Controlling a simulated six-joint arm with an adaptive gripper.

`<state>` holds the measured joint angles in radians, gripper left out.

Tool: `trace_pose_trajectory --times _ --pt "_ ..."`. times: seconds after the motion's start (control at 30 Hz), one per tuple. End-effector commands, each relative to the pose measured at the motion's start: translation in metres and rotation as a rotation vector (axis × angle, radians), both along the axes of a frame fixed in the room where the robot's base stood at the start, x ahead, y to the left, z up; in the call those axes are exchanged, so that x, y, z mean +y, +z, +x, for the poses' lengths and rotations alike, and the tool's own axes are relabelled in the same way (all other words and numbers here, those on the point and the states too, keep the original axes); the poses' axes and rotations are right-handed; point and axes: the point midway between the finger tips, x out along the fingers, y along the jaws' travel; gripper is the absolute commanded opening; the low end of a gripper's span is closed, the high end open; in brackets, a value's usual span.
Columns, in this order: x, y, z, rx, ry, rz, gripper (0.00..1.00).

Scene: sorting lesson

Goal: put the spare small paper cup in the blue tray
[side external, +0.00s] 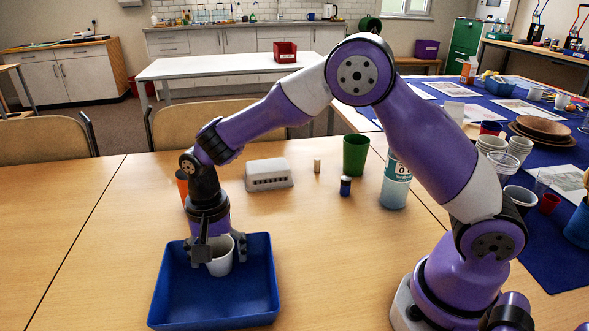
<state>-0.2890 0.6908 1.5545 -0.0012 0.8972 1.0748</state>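The blue tray (218,307) sits on the wooden table at the front, left of the picture's middle. A small white paper cup (220,262) is upright inside the tray's outline, toward its back. My gripper (220,248) points down over the back of the tray, with its fingers on either side of the cup. Whether the fingers press on the cup or stand slightly apart from it is unclear. I cannot tell for certain whether the cup's base touches the tray floor. The gripper body hides part of the cup's rim.
Behind the tray stand an orange cup (182,184), a grey box (268,175), a small beige cylinder (317,166), a dark-blue jar (345,186), a green cup (355,155) and a labelled bottle (394,186). The table's left is clear.

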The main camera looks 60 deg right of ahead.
Motion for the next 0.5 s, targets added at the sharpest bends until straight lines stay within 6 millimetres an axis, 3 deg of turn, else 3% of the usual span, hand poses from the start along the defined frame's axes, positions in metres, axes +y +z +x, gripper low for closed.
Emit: trace_pose_trajectory --times 0.37,0.5 --pt "0.0 0.001 0.0 -0.001 0.0 0.001 0.95" --pt "0.0 0.013 0.001 -0.004 0.0 0.001 0.95"
